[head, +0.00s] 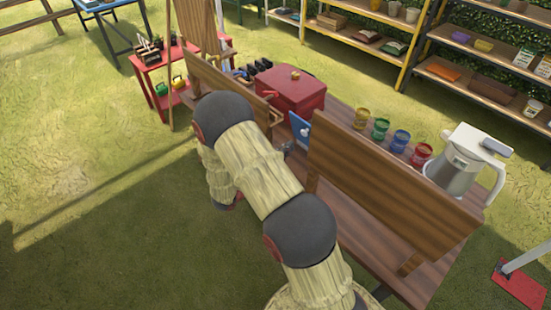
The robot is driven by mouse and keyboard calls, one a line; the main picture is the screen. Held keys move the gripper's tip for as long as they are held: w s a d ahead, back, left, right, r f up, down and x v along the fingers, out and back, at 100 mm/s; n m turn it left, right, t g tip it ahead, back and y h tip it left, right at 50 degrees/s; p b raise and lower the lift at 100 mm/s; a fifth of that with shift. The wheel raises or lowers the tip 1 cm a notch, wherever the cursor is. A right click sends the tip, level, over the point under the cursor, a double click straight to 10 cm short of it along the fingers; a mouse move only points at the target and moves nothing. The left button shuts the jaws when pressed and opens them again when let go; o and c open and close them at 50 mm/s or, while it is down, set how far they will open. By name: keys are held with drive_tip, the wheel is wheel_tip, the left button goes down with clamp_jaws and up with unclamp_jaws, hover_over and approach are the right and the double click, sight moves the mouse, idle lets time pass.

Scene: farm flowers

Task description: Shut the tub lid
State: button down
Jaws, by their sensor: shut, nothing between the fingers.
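A red box-shaped tub (297,98) stands on the wooden bench, past my arm. A small dark grey piece beside the arm, at the gap between the wooden boards, looks like the end of my gripper (287,147). It is shut and empty, nearer than the tub and apart from it. The rest of the gripper is hidden behind my arm.
Upright wooden boards (375,185) line the bench's near edge. A blue item (300,130) stands near the gap. Several coloured tins (380,128) and a grey-white jug (466,160) stand to the right. A red side table (165,65) is at left. Grass at left is clear.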

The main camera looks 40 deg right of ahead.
sight(303, 134)
drive_tip(key=d, duration=0.2)
drive_tip(key=d+r+b, duration=0.1)
drive_tip(key=d, duration=0.2)
drive_tip(key=shift+w, duration=0.1)
drive_tip(key=shift+r, duration=0.1)
